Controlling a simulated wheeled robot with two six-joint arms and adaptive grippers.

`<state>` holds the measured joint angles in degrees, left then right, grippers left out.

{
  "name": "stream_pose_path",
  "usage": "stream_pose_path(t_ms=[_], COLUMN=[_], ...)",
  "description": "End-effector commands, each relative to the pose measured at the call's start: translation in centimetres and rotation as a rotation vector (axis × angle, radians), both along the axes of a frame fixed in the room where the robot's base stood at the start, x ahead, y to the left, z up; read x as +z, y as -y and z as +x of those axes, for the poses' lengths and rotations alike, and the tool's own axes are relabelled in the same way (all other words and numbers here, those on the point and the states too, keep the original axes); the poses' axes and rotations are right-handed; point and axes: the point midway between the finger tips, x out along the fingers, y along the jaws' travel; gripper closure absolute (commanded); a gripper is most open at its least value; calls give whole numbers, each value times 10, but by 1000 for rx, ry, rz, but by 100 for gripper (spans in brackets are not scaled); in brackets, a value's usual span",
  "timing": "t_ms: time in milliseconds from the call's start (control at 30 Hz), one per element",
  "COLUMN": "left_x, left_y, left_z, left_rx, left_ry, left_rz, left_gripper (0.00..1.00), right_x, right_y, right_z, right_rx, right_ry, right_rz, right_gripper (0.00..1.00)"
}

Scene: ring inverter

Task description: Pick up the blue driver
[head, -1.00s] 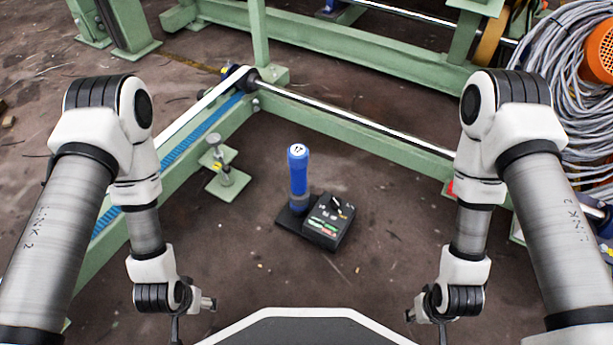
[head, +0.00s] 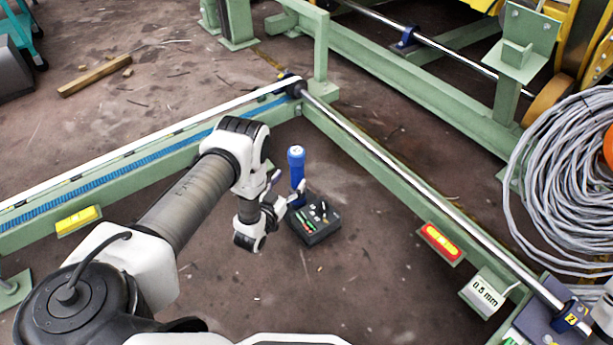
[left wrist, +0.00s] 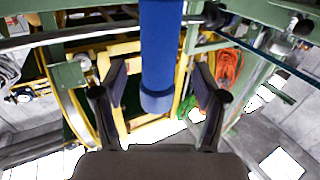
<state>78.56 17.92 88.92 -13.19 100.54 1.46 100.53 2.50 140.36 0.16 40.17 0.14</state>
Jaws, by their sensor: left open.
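The blue driver (head: 297,170) stands upright at the back left of a small black box (head: 313,219) in the head view. My left gripper (head: 290,202) is beside the driver's lower part, on its left in the picture. In the left wrist view the driver (left wrist: 162,50) runs down from the top edge, between the two open fingers of my left gripper (left wrist: 160,95). A gap shows on each side, so the fingers do not grip it. The right gripper is out of view.
Green frame beams with a steel rail (head: 385,155) run behind and right of the driver. A blue-striped beam (head: 130,172) lies at the left. Grey cable coils (head: 560,180) sit at the right. The floor (head: 330,290) in front of the box is clear.

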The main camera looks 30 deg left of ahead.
Motion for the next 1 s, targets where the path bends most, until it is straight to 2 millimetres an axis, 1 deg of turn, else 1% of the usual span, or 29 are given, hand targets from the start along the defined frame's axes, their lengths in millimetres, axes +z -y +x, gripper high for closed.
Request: stream_pose_path(t_ms=[33,167,200,300,500,567,600,667,700,733,1000], left_x=[-5,-8,-6,-3,0,0,0,0,0,0,2], left_y=[0,-1,-2,-2,-2,-2,-2,-2,-2,-2,-2], left_z=[8,32,38,48,49,49,49,49,49,49,50], left_rx=[0,0,-1,0,-1,-1,-1,-1,-1,-1,-1], left_ry=[3,3,2,-1,-3,-3,-3,-3,-3,-3,0], left_rz=[0,-1,0,-1,-1,-1,-1,-1,-1,-1,-1], left_gripper=[28,28,28,28,28,49,63,85,99,100,100], right_x=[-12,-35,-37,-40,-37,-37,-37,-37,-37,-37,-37], right_y=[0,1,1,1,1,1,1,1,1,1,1], right_z=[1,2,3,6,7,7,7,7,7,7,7], right_rx=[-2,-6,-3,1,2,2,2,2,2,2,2], right_ry=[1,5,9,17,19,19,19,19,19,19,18], right_rz=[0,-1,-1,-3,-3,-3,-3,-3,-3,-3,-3], right_gripper=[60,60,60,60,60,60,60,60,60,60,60])
